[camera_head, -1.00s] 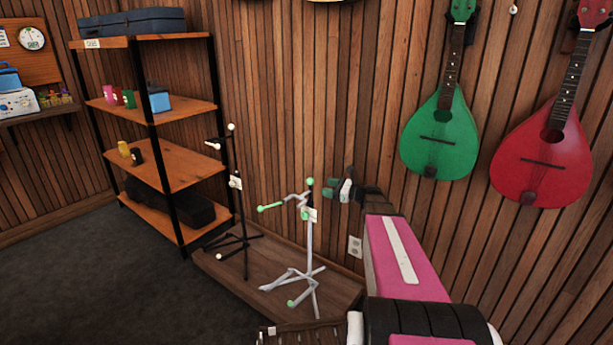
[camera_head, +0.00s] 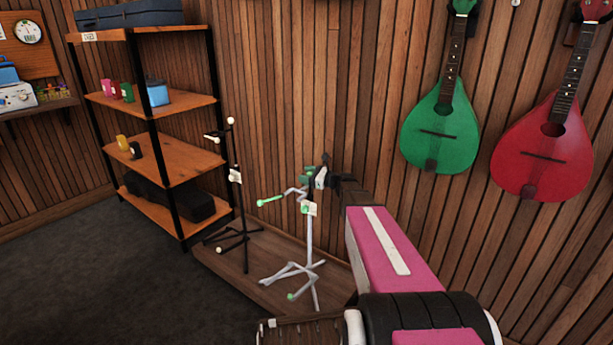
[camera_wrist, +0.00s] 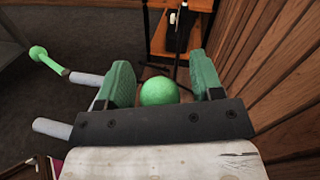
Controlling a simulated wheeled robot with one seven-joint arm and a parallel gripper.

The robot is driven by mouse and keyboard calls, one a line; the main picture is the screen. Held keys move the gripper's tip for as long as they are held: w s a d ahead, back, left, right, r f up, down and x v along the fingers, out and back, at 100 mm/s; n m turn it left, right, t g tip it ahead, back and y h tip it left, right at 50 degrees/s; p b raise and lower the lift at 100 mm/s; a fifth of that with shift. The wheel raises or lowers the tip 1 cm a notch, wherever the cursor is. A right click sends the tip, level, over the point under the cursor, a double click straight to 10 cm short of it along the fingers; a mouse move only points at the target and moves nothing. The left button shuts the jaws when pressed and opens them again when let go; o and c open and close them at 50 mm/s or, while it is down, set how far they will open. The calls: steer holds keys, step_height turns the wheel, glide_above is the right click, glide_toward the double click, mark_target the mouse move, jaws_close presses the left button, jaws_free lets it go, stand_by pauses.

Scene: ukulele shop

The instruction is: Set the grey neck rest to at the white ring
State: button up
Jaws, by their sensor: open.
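The grey stand (camera_head: 309,240) with green tips stands on a low wooden platform. Its grey neck rest (camera_head: 290,192) is near the top, with a green-tipped arm (camera_head: 270,201) reaching left. My gripper (camera_head: 312,176) is at the top of this stand and partly hides it. In the wrist view my gripper (camera_wrist: 161,82) is open, with its two green fingers on either side of a green ball (camera_wrist: 158,91); I cannot tell whether they touch it. A grey tube (camera_wrist: 52,128) and a green tip (camera_wrist: 38,53) show to the left there. I cannot make out a white ring.
A black stand (camera_head: 240,205) with white tips is left of the grey one on the platform (camera_head: 265,255). A shelf rack (camera_head: 180,160) stands behind it. Green (camera_head: 440,135) and red (camera_head: 543,160) instruments hang on the slatted wall at right. The floor at left is clear.

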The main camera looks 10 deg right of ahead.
jaws_close()
step_height(320, 180, up, 15)
stand_by(0.7)
steer(key=shift+r, duration=0.1)
jaws_free()
steer(key=v, duration=1)
steer(key=shift+s+d, duration=0.25)
steer(key=shift+d, duration=0.05)
